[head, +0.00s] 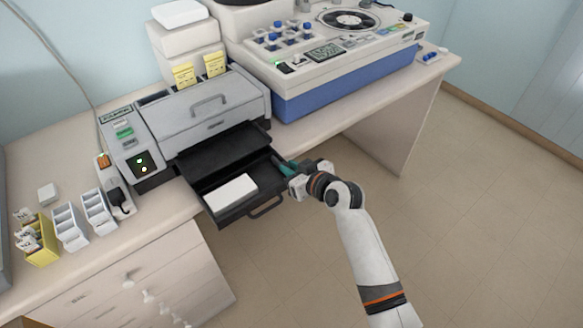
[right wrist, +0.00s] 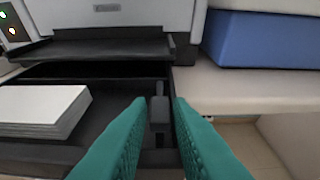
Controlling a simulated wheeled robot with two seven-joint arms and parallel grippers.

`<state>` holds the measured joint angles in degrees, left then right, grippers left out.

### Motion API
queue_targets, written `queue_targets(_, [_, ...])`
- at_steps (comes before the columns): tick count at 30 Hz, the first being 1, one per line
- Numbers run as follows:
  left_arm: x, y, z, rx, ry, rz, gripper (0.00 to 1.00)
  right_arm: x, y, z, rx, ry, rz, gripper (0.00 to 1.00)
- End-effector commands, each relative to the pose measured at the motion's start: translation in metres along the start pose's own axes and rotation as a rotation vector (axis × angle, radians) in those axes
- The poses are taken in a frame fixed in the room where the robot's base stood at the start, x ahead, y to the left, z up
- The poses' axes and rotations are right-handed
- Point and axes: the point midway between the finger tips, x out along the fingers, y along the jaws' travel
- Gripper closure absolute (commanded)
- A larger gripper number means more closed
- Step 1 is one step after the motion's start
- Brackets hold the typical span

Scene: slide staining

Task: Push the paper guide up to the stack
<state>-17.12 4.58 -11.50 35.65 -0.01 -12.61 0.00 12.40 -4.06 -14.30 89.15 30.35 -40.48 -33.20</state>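The white paper stack (head: 231,193) lies in the pulled-out black tray (head: 215,212) of the printer. It also shows at the left of the right wrist view (right wrist: 45,112). The paper guide (right wrist: 158,115) is a small dark upright tab on the tray floor, right of the stack, with a dark gap between them. My right gripper (head: 286,168) is at the tray's right side. Its teal fingers (right wrist: 159,108) are apart, with the guide showing in the gap between them. I cannot tell whether they touch it. My left gripper is out of view.
The grey printer body (head: 213,108) rises behind the tray. A blue-based machine (head: 345,85) stands to the right on the bench. White racks (head: 70,226) and a yellow holder (head: 40,245) stand at the left. The tray overhangs the bench's front edge, with open floor at right.

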Motion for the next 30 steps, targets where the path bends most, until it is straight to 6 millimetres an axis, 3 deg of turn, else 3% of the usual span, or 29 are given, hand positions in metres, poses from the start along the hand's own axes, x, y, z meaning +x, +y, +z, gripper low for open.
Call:
queue_targets(1, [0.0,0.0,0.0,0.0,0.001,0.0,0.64,0.0,0.0,0.0,0.0,0.0,0.0,0.9])
queue_targets(3, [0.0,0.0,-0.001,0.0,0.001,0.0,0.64,0.0,0.0,0.0,0.0,0.0,0.0,1.0])
queue_targets(10, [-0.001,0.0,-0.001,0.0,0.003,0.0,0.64,0.0,0.002,0.0,0.0,0.001,0.0,1.0])
queue_targets(19, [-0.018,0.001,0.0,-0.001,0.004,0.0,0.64,-0.001,0.042,0.0,0.0,0.003,0.001,1.0])
queue_targets(27, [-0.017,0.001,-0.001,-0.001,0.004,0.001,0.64,0.0,0.044,0.0,0.0,0.001,0.001,1.0])
queue_targets(28, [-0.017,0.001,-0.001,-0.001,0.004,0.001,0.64,0.0,0.043,0.0,0.0,0.001,0.001,0.85])
queue_targets(30, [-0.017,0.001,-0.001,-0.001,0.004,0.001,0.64,0.0,0.043,0.0,0.0,0.001,0.001,0.73])
